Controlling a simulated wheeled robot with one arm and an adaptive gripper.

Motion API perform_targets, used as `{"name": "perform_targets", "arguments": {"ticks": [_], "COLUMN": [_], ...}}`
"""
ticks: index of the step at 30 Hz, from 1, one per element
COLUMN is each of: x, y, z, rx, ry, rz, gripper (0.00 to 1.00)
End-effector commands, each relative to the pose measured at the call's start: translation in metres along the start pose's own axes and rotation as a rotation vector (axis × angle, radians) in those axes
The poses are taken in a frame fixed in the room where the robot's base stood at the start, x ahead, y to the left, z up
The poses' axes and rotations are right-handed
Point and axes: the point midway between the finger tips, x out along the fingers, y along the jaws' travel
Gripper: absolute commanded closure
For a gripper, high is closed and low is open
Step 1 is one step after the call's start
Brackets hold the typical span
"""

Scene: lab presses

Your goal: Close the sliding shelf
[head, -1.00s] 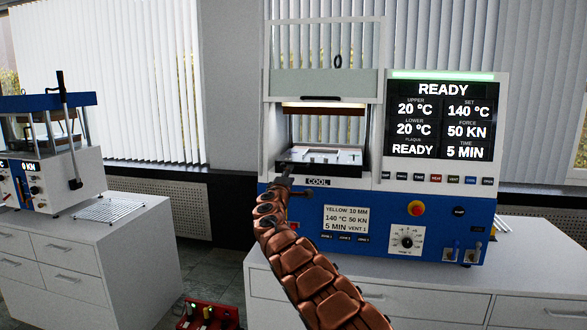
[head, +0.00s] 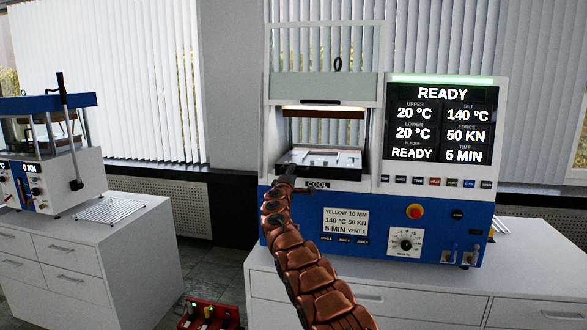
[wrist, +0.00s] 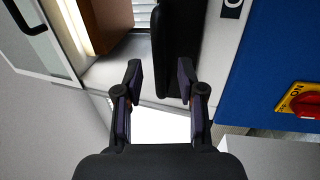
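The sliding shelf (head: 340,174) is a dark tray at the press opening, standing out a little past the front above the COOL label. A pale plate (head: 325,159) lies on it. My gripper (head: 287,175) is at the shelf's front left corner in the head view, where its fingers are too small to read. In the wrist view my gripper (wrist: 160,72) has its two fingers apart, with nothing clearly held between them. A black bar, seemingly the shelf's front edge (wrist: 178,40), passes by the right fingertip. I cannot tell whether they touch.
The press (head: 400,225) has a raised clear guard (head: 325,60) above the opening and a red knob (wrist: 305,101) on its blue front. Another press (head: 50,160) stands on a cabinet at left. A red tool box (head: 208,315) is on the floor.

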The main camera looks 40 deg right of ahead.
Motion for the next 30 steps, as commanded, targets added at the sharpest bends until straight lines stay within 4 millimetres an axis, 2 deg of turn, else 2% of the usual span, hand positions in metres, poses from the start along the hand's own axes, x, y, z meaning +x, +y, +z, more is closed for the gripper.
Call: {"name": "perform_targets", "arguments": {"ticks": [15,30], "x": [0.026,0.029], "y": [0.003,0.000], "z": [-0.001,-0.001], "rx": [0.003,-0.002], "ry": [0.002,0.001], "rz": [0.001,0.001], "gripper": [0.61,0.61]}}
